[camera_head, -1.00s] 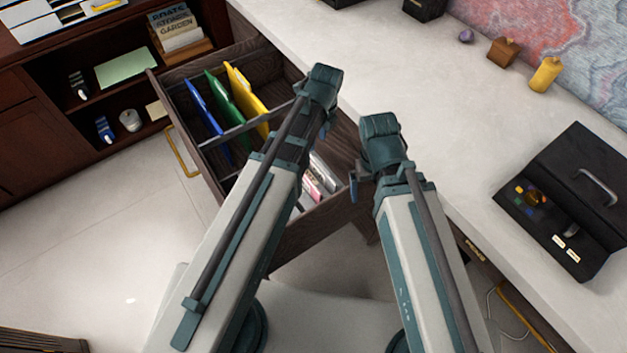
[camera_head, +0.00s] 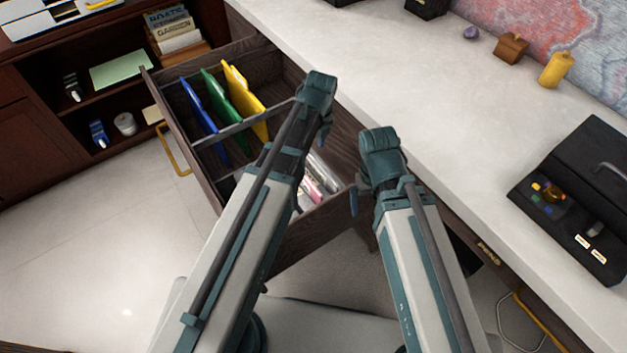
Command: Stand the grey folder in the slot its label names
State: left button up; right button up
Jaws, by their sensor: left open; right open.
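No grey folder can be made out in view. An open drawer (camera_head: 155,92) holds a blue folder (camera_head: 198,104), a green folder (camera_head: 215,98) and a yellow folder (camera_head: 240,88), standing in its far part. A divider bar crosses the drawer, and pink and white items (camera_head: 312,182) lie in its near part. Slot labels cannot be read. My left gripper (camera_head: 326,118) is above the drawer's right side, seen from behind, open with nothing seen in it. My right gripper (camera_head: 356,190) is open and empty at the drawer's right edge, beside the desk. My arms hide part of the drawer.
The pale desk top (camera_head: 420,110) is clear in the middle. A black open case (camera_head: 580,200) stands at its right, with a yellow cylinder (camera_head: 556,70) and a brown block (camera_head: 511,47) behind. A dark shelf unit (camera_head: 40,150) with books (camera_head: 178,35) stands left.

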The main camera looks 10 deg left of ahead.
aim_at(314, 158)
pick_arm(q)
jog(key=shift+w+a+f+b, duration=0.1)
jog(key=shift+w+f+b, duration=0.05)
jog(key=shift+f+b, duration=1.25)
pick_arm(e)
jog(key=shift+f, duration=1.65)
pick_arm(q)
jog(key=shift+f, duration=0.4)
pick_arm(e)
jog(key=shift+f, duration=0.15)
pick_arm(q)
jog(key=f+b, duration=0.4)
jog(key=f, duration=0.1)
jog(key=shift+w+b, duration=0.3)
jog(key=shift+b, duration=0.1)
pick_arm(e)
notch_tip(314, 158, down, 5)
jog(key=shift+r, duration=0.1)
pick_arm(q)
grip_shut()
